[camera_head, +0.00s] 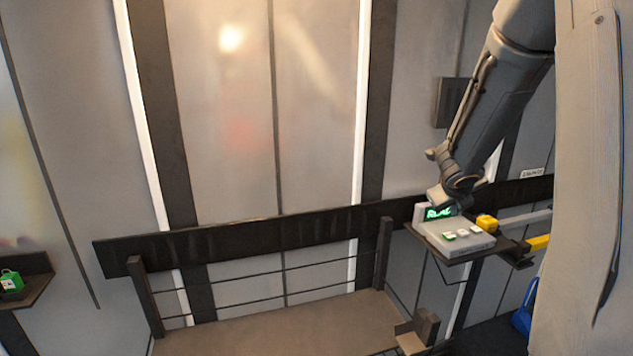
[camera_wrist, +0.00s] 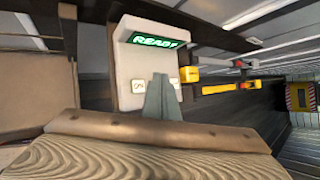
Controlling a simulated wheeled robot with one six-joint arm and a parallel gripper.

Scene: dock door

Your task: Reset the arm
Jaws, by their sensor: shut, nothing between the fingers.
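A pale grey control console (camera_head: 462,241) stands on a dark shelf at the right of the head view. My gripper (camera_head: 440,203) is in front of the display from above, at the end of my arm, which reaches down from the upper right. In the wrist view its shut fingers (camera_wrist: 162,90) cover the middle of the console and part of the buttons. I cannot tell whether they touch it.
A yellow block (camera_head: 487,222) sits beside the console, with a yellow bar (camera_head: 538,243) further right. A dark rail (camera_head: 250,232) crosses the doors. A green box (camera_head: 11,282) is on the left shelf.

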